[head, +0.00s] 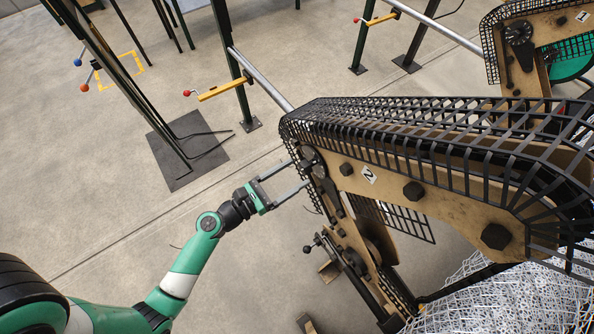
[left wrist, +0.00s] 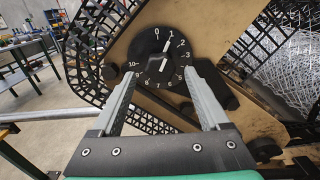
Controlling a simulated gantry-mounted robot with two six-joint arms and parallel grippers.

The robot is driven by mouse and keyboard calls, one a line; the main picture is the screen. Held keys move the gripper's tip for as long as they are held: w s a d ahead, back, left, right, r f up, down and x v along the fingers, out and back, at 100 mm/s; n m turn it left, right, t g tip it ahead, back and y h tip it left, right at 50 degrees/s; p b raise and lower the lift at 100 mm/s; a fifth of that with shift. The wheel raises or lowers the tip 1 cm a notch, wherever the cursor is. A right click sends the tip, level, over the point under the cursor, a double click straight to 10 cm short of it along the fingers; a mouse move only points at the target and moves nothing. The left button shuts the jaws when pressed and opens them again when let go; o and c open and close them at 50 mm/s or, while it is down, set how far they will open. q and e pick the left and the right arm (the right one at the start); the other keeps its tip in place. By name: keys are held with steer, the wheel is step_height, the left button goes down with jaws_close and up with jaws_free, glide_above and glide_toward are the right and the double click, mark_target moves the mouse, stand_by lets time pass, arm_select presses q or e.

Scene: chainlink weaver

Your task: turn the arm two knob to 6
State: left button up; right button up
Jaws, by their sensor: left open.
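The arm two knob is a round black dial (left wrist: 152,62) with white numbers from 0 to 10, on the tan plate of arm two (head: 440,190), which bears a "2" label. A white pointer line on the knob points up, at about 1. In the head view the dial (head: 312,160) is seen at a steep angle at the arm's left end. My left gripper (head: 298,174) is open, its two fingers aimed at the dial. In the left wrist view the fingers (left wrist: 163,76) stand either side of the dial's lower half, with nothing between them. I cannot tell if they touch it. My right gripper is out of view.
Black mesh guard (head: 400,115) runs over the top of arm two. A lever with a black ball (head: 307,249) sits below the dial. Arm one (head: 551,28) is at the top right. Wire mesh (head: 500,300) lies at the lower right. The floor to the left is mostly clear.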

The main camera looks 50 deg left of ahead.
arm_select(q)
steer(key=shift+w+d, duration=0.1)
steer(key=shift+w, duration=0.8)
jaws_close()
steer(key=shift+m, duration=0.3)
